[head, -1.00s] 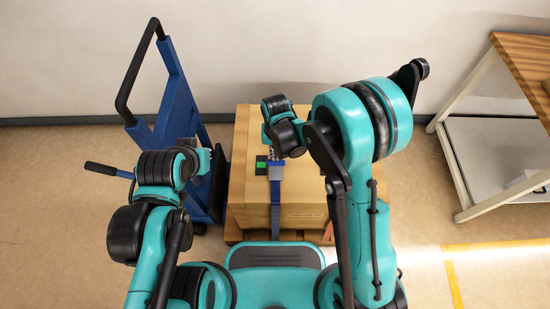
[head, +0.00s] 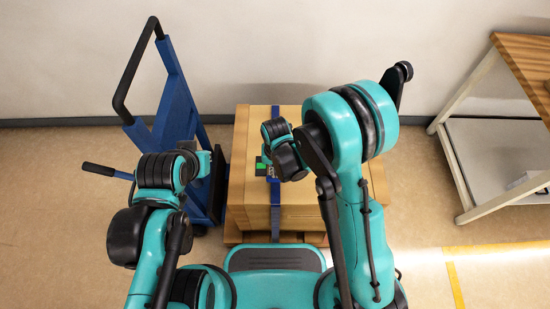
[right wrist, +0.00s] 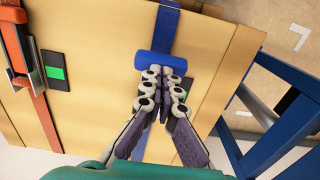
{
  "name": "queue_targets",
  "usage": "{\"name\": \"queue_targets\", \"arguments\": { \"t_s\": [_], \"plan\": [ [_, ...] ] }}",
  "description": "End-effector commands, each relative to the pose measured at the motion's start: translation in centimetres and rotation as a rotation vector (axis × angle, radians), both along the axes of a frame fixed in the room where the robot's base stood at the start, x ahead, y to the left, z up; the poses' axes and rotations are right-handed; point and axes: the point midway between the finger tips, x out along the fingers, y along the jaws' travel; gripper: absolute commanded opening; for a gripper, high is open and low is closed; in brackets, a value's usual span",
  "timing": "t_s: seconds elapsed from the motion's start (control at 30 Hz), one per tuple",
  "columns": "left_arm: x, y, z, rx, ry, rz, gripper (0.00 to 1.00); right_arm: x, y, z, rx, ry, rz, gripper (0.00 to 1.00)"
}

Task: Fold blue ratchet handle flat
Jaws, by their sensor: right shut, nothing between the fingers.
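The blue ratchet handle (right wrist: 161,63) shows in the right wrist view as a short blue bar lying across the blue strap (right wrist: 164,28). The strap runs over a wooden crate, and in the head view it also goes down the crate's front (head: 275,215). My right gripper (right wrist: 161,78) is shut and empty, its fingertips right at the handle's near edge; I cannot tell whether they touch. In the head view my right gripper (head: 273,171) is over the crate top and hides much of the ratchet. My left gripper (head: 207,161) is left of the crate, its fingers unclear.
The crate (head: 243,200) also carries an orange strap and ratchet (right wrist: 15,45), with a green-marked black pad (right wrist: 54,72) beside it. A blue trolley (head: 175,110) stands close on the left. A wood-topped bench (head: 525,65) is at the right, with free floor before it.

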Motion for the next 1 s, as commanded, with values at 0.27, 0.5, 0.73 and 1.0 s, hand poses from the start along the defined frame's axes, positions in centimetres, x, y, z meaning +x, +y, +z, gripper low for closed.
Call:
{"name": "queue_targets", "arguments": {
  "t_s": [0.27, 0.5, 0.73, 1.0],
  "plan": [
    [0.0, 0.0, 0.0, 0.0, 0.0, 0.0, 0.0, -0.1, 0.0, -0.1, 0.0, 0.0, 0.0, 0.0],
    [0.0, 0.0, 0.0, 0.0, 0.0, 0.0, 0.0, -0.7, 0.0, -1.6, 0.0, 0.001, 0.001, 0.0],
    [0.0, 0.0, 0.0, 0.0, 0.0, 0.0, 0.0, -1.4, 0.0, -3.3, 0.0, 0.0, 0.001, 0.0],
    [0.0, 0.0, 0.0, 0.0, 0.0, 0.0, 0.0, -1.4, 0.0, -3.3, 0.0, 0.001, 0.0, 0.0]
  ]
}}
